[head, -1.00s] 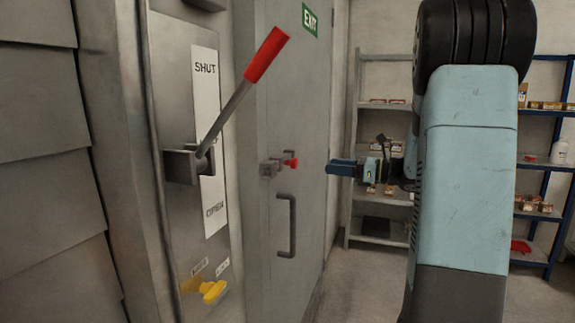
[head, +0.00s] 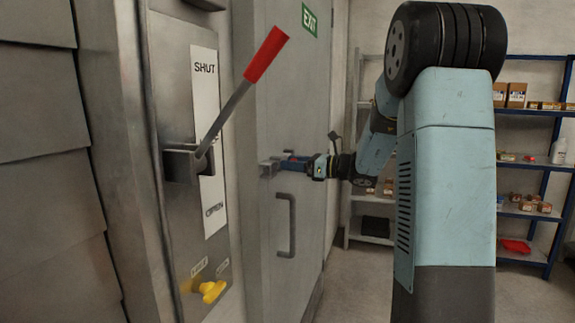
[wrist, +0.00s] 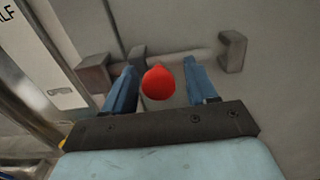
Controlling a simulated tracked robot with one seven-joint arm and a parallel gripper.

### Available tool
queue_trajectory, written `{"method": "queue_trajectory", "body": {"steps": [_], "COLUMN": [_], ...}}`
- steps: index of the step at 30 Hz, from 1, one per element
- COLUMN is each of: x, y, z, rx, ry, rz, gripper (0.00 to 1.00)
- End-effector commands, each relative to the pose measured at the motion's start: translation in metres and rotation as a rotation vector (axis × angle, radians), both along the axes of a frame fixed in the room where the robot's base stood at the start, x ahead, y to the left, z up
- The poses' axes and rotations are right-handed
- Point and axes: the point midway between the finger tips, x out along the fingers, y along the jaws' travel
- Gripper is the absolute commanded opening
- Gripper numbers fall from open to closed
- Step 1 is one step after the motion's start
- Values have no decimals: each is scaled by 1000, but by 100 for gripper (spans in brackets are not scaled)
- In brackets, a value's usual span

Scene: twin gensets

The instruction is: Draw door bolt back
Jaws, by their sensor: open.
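The door bolt is a grey rod with a red knob (wrist: 158,82), set across the grey door (head: 288,110). In the wrist view the rod runs between a bracket on the left (wrist: 94,72) and a bracket on the right (wrist: 232,52). My gripper (wrist: 158,88) is open, with one blue finger on each side of the red knob. I cannot tell whether either finger touches it. In the head view my gripper (head: 285,165) is at the bolt and covers most of it; the left bracket (head: 268,168) still shows.
A grey door handle (head: 287,225) is just below the bolt. A red-gripped lever (head: 240,95) on a SHUT/OPEN panel and a yellow knob (head: 211,290) are to the left. Shelves (head: 530,112) stand behind my arm at the right.

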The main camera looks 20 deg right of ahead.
Motion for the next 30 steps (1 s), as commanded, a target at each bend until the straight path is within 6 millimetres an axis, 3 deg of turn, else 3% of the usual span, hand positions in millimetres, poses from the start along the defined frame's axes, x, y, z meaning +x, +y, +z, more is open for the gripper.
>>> {"method": "queue_trajectory", "body": {"steps": [8, 25, 30], "x": [0, 0, 0], "y": [1, 1, 1], "z": [0, 0, 0], "rx": [0, 0, 0], "ry": [0, 0, 0], "rz": [0, 1, 1], "gripper": [55, 1, 0]}}
